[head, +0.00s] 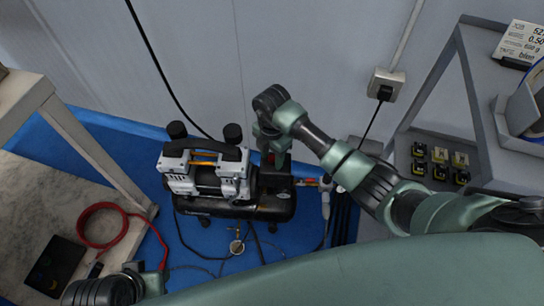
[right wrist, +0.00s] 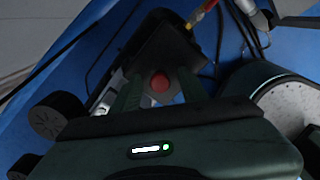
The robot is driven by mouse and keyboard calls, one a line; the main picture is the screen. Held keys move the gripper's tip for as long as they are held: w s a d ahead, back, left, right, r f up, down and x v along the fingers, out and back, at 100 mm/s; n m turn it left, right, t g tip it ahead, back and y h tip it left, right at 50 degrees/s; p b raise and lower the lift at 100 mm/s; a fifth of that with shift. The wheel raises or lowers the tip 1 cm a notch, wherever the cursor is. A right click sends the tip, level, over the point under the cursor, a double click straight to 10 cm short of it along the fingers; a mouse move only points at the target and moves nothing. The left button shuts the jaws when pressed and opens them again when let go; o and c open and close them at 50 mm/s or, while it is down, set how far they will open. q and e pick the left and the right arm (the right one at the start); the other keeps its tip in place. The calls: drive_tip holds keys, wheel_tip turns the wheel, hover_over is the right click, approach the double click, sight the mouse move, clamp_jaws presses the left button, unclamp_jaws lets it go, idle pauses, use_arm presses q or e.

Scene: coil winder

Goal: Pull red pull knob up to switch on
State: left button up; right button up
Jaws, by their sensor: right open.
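The red pull knob (right wrist: 160,82) shows in the right wrist view as a round red cap on a dark housing (right wrist: 163,50). My right gripper (right wrist: 159,88) is open, with one finger on each side of the knob. I cannot tell whether the fingers touch it. In the head view my right gripper (head: 272,150) points down at the right end of the air compressor (head: 245,208), which has silver-white motor heads and a black tank. The gripper and wrist mostly hide the knob there. Part of my left arm shows at the bottom left, but its gripper cannot be made out.
The compressor stands on a blue floor (head: 205,250) before a pale wall. Hoses and a gauge (head: 237,246) lie in front of it. A table (head: 50,190) with a coiled red hose (head: 100,243) is at left. A grey shelf (head: 470,110) stands at right, and a wall socket (head: 386,83) is behind.

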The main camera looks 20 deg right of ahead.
clamp_jaws()
drive_tip(key=shift+r+p, duration=0.45)
unclamp_jaws()
drive_tip(key=shift+f, duration=0.1)
